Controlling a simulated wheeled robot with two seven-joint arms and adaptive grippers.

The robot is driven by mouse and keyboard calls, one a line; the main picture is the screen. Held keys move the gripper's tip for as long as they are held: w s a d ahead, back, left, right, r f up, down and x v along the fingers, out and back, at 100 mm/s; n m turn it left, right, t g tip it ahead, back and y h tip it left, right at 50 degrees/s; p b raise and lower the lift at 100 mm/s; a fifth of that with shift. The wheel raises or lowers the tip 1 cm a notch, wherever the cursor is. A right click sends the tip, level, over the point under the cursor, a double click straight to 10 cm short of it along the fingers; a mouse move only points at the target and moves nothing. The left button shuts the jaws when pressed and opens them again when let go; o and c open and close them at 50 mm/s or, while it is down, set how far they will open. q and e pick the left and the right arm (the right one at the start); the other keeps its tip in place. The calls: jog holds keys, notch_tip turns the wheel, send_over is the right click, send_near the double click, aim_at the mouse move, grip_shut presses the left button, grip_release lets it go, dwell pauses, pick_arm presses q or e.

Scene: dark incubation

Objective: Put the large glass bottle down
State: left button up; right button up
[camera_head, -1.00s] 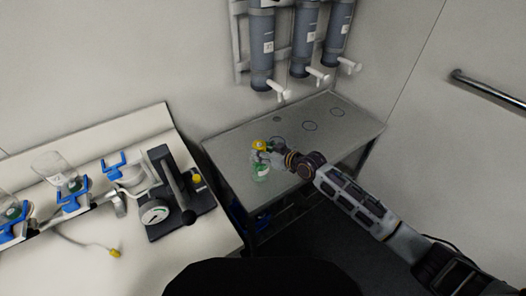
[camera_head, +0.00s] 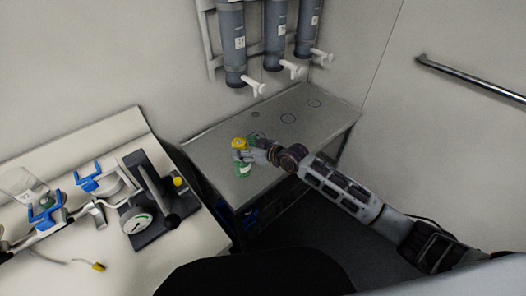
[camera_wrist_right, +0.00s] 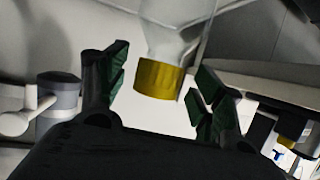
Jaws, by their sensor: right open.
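The large glass bottle (camera_head: 243,169) has a yellow cap and looks greenish in the head view. It is over the left part of the metal table (camera_head: 208,149); whether its base touches the top is hard to tell. My right gripper (camera_head: 250,154) is at the bottle's upper part, partly hiding it. In the right wrist view, the bottle's yellow cap (camera_wrist_right: 158,78) and clear glass shoulder show between the fingers of my right gripper (camera_wrist_right: 160,88). The fingers are open, with gaps on both sides of the cap. My left gripper is not in view.
Grey dispensers with white taps (camera_head: 254,87) hang on the wall behind the metal table. The table's right part, with ring marks, is clear. A white bench (camera_head: 80,240) at left holds a dark device with a dial (camera_head: 138,222) and blue clamps. A rail (camera_head: 470,80) is on the right wall.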

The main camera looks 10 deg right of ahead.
jog(key=shift+v, duration=1.75)
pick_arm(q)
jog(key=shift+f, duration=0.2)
pick_arm(e)
jog(key=v, duration=0.7)
jog(key=shift+s+d, duration=0.2)
jog(key=shift+r, duration=0.1)
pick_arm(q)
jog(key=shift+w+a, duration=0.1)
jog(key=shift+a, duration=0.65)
